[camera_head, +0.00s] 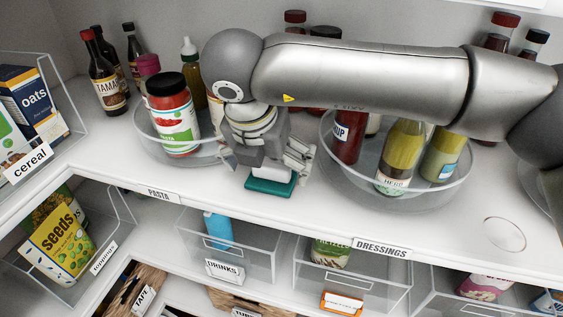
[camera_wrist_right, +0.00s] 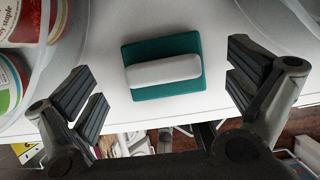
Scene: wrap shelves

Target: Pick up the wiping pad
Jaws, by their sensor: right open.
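The wiping pad (camera_head: 270,187) is a flat teal block with a white grip bar. It lies on the white shelf between two clear round bins, near the shelf's front edge. In the right wrist view the whole pad (camera_wrist_right: 188,86) shows, with its white bar on top. My right gripper (camera_head: 268,158) is above the pad, pointing down. In the wrist view its open fingers (camera_wrist_right: 165,90) are on either side of the pad, apart from it, with nothing between them touching. In the head view the gripper hides the pad's back part. My left gripper is not in view.
A clear round bin (camera_head: 150,128) with a pasta jar (camera_head: 174,115) stands close on the left. Another clear bin (camera_head: 345,178) with several bottles stands on the right. Sauce bottles (camera_head: 104,75) stand behind. Labelled clear drawers (camera_head: 262,262) lie below the shelf edge. The shelf's front right is mostly free.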

